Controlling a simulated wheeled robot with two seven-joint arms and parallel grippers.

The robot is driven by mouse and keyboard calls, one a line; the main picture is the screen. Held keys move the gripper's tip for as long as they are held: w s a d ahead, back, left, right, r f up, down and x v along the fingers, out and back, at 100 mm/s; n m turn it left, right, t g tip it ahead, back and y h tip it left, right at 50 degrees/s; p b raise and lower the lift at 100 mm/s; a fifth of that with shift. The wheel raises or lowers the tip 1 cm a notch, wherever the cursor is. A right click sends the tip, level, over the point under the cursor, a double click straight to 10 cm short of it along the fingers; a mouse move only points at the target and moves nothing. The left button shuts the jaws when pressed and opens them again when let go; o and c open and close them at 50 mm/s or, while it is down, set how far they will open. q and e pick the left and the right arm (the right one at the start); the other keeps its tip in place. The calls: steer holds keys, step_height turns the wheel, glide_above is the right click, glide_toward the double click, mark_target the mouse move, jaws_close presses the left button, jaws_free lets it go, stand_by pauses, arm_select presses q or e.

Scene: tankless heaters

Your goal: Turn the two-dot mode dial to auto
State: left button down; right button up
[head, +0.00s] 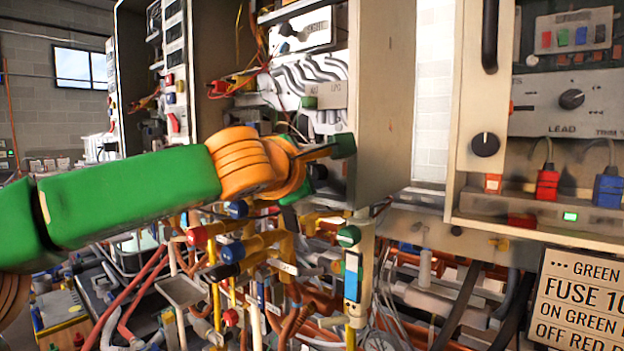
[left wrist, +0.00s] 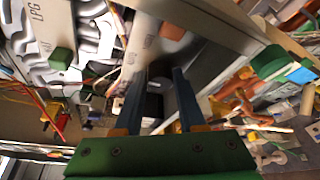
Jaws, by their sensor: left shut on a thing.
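My left gripper (head: 328,150) reaches in from the left, with its fingers at the lower part of the open middle cabinet. In the left wrist view, its two dark fingers (left wrist: 158,98) are shut on a dark, knob-like dial (left wrist: 155,106), which sits between them. The fingers and arm hide most of this dial, so I cannot see its dots, its pointer or the auto mark. My right gripper is in neither view.
The middle cabinet's side wall (head: 384,100) stands close to the right of my gripper. A right cabinet holds a black knob (head: 485,145) and a LEAD dial (head: 571,99). Dense pipes and valves (head: 250,260) crowd the space below my arm. A fuse sign (head: 585,300) is at lower right.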

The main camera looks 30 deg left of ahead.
arm_select(q)
steer(key=shift+r, duration=0.1)
steer(key=c, duration=0.5)
jaws_free()
steer(key=shift+w, duration=0.1)
